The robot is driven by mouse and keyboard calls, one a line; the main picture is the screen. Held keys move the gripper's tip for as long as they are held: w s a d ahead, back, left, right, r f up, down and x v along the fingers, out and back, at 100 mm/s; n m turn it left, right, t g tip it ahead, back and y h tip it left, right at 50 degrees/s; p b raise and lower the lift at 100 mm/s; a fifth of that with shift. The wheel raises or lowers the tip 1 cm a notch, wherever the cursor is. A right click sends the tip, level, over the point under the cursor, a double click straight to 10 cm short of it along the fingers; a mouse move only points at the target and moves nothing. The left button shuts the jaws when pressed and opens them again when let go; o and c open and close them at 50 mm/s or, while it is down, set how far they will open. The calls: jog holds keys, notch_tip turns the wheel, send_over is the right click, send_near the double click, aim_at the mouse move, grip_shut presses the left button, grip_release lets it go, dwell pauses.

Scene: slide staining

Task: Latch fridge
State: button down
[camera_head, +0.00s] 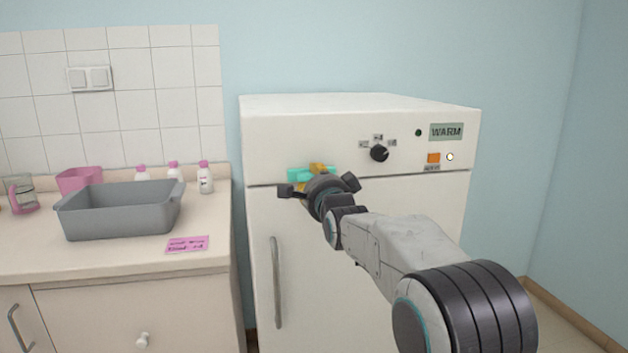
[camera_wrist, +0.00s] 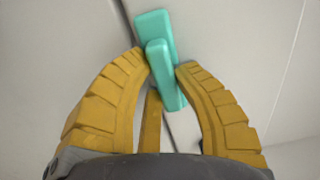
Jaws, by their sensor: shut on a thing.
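The white fridge (camera_head: 357,250) stands right of the counter, and its door looks closed against the body. A teal latch (camera_head: 299,174) sits at the seam near the top left of the door, partly hidden by my arm. In the wrist view the latch (camera_wrist: 158,48) has a plate and a raised handle tilted across the dark seam. My gripper (camera_wrist: 160,72) has its yellow fingers on both sides of the latch handle, shut on it. In the head view my gripper (camera_head: 316,169) is mostly hidden behind my wrist.
The fridge has a vertical door handle (camera_head: 277,282), a black knob (camera_head: 379,153), an orange switch (camera_head: 433,158) and a display (camera_head: 446,131) reading WARM. A grey tub (camera_head: 120,212), bottles (camera_head: 205,178) and a pink note (camera_head: 187,244) are on the counter (camera_head: 215,222) at left.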

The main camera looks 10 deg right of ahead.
jog(key=n+b, duration=0.3)
jog(key=n, duration=0.1)
jog(key=shift+d+f, duration=0.1)
jog(key=shift+f, duration=0.05)
jog(key=n+b, duration=0.4)
jog(key=shift+n, duration=0.3)
jog(key=n, duration=0.2)
jog(key=n+b, duration=0.1)
jog(key=n, duration=0.1)
jog(key=shift+d+r, duration=0.1)
jog(key=shift+r, duration=0.25)
jog(key=n, duration=0.5)
jog(key=shift+r, duration=0.15)
jog(key=shift+n, duration=0.3)
jog(key=c, duration=0.9)
grip_release()
jog(key=shift+c, duration=0.2)
